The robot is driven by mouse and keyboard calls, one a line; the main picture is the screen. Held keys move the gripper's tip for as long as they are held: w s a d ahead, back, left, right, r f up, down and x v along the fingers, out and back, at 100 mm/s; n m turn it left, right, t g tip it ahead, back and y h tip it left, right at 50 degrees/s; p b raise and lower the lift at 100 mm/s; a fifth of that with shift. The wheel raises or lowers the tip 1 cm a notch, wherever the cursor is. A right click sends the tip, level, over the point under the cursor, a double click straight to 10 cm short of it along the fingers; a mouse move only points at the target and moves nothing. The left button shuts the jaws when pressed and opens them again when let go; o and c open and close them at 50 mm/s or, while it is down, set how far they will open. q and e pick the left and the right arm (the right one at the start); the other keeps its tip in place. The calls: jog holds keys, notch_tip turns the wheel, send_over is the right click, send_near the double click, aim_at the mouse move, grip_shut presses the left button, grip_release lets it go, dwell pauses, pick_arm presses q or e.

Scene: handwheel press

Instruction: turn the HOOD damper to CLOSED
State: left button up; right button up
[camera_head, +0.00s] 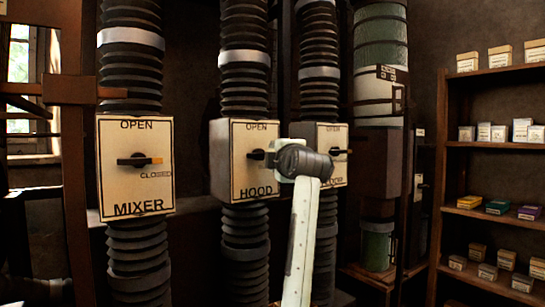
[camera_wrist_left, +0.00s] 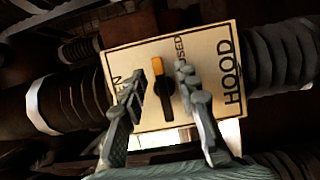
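The HOOD damper plate (camera_head: 235,175) is a cream panel on a box on the middle duct. It also shows turned sideways in the left wrist view (camera_wrist_left: 215,60). Its black handle (camera_wrist_left: 165,98) has an orange tip, which lies beside the CLOSED lettering, toward the plate's right side. In the wrist view the left gripper (camera_wrist_left: 160,80) is open, one finger on each side of the handle with gaps visible. My right gripper is not in view.
The MIXER damper (camera_head: 136,195) is on the left duct, its orange tip toward CLOSED. Another damper plate (camera_head: 332,165) is close to the right, partly behind my arm. Shelves with small boxes (camera_head: 487,143) stand at the far right.

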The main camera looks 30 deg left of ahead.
pick_arm(q)
jog(key=v, duration=0.8)
jog(key=shift+s+d+r, duration=0.1)
